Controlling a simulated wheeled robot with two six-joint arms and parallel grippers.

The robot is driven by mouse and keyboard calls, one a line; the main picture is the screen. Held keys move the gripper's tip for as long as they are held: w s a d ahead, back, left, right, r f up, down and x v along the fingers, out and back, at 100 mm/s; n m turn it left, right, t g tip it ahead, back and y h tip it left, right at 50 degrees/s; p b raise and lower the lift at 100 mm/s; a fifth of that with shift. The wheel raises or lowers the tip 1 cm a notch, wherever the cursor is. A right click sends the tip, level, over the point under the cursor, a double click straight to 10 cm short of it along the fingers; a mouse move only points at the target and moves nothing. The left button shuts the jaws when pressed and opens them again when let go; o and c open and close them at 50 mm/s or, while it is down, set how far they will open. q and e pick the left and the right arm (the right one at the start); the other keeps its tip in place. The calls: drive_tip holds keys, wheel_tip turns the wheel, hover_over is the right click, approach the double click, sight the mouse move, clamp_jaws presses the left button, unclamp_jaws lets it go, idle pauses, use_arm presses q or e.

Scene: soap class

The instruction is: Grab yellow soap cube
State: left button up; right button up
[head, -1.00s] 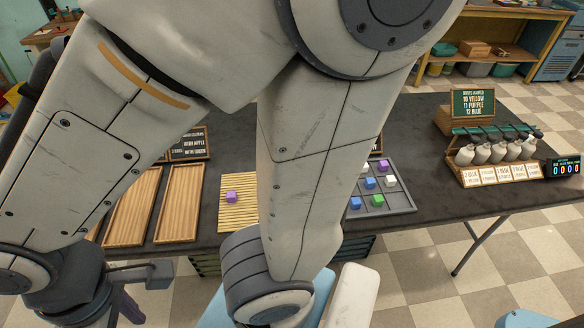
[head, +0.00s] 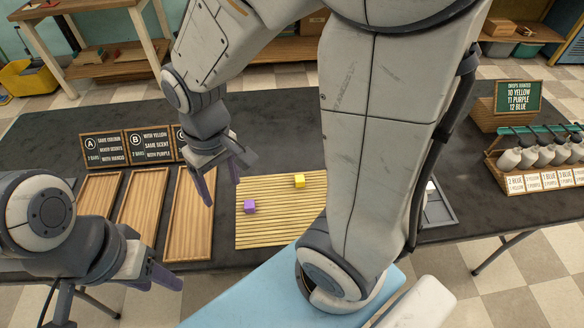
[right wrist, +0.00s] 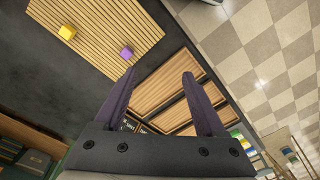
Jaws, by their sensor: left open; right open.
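The yellow soap cube (head: 299,181) sits on the slatted wooden mat (head: 280,228), near its back edge. It also shows in the right wrist view (right wrist: 67,32), at the upper left. A purple cube (head: 250,206) lies on the same mat, to the left and nearer the front; the right wrist view shows it too (right wrist: 126,53). My right gripper (head: 222,185) hangs open and empty, left of the mat by the rightmost wooden tray. Its spread fingers (right wrist: 158,95) have nothing between them. My left gripper (head: 160,282) is open at the lower left, in front of the trays.
Several wooden trays (head: 188,215) stand left of the mat, with label boards (head: 125,148) behind them. My right arm hides most of the grey compartment tray (head: 440,212). A rack of bottles (head: 540,155) and a green sign (head: 518,97) stand at the right. The table behind the mat is bare.

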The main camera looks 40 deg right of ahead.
drive_tip(key=w+d+f+m+b, duration=0.1)
drive_tip(key=w+d+f+m, duration=0.25)
drive_tip(key=d, duration=0.45)
drive_tip(key=w+d+f+m+b, duration=0.1)
drive_tip(key=w+d+f+m, duration=0.1)
drive_tip(key=d+f, duration=0.4)
drive_tip(key=m+b, duration=0.1)
drive_tip(key=m, duration=0.2)
hover_over(300, 178)
drive_tip(key=shift+h, duration=0.3)
wheel_tip(300, 178, down, 7)
drive_tip(key=shift+s, duration=0.1)
drive_tip(key=shift+f, duration=3.2)
clamp_jaws()
